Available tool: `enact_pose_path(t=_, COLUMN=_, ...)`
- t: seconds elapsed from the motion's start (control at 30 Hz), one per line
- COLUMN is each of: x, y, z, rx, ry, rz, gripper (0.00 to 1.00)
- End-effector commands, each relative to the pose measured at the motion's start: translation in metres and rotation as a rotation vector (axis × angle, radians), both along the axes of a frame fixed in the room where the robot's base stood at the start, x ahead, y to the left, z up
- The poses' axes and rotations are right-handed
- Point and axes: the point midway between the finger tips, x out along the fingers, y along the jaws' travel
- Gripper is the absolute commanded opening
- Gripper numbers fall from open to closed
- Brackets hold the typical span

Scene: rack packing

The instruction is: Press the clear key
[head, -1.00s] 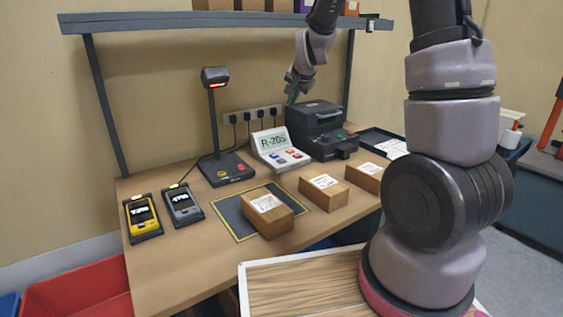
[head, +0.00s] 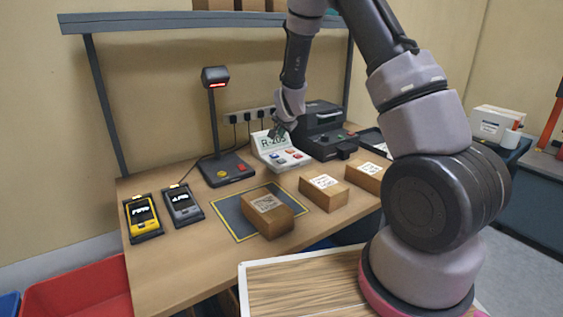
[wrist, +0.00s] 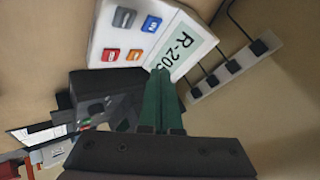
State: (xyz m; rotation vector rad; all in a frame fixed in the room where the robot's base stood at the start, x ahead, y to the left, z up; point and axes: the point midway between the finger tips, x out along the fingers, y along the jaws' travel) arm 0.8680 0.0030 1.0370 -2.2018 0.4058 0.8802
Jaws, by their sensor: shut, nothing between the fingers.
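A white console (head: 262,153) with a sloped display reading R-20 and a partly hidden last character stands on the bench. In the wrist view the console (wrist: 172,20) shows a grey key (wrist: 123,18), a blue key (wrist: 151,23), a red key (wrist: 110,54) and an orange key (wrist: 134,54). Their labels are too small to read, so I cannot tell which is clear. My gripper (head: 277,130) is shut and empty, in front of the display. Its green fingertips (wrist: 160,72) overlap the display's edge in the wrist view; I cannot tell whether they touch it.
A dark printer-like machine (head: 322,130) stands right of the console. Cardboard boxes (head: 325,194) are in front, one on a marked mat (head: 232,218). A power strip (wrist: 232,68) is behind. A shelf (head: 160,20) hangs above.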

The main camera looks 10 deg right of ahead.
Motion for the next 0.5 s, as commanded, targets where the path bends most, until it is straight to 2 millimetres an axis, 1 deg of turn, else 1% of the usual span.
enact_pose_path(t=0.3, x=-0.001, y=-0.001, z=-0.045, rx=-0.001, ry=0.004, rz=0.0, gripper=0.0)
enact_pose_path(t=0.5, x=-0.001, y=0.0, z=-0.068, rx=0.0, ry=0.003, rz=0.0, gripper=0.0)
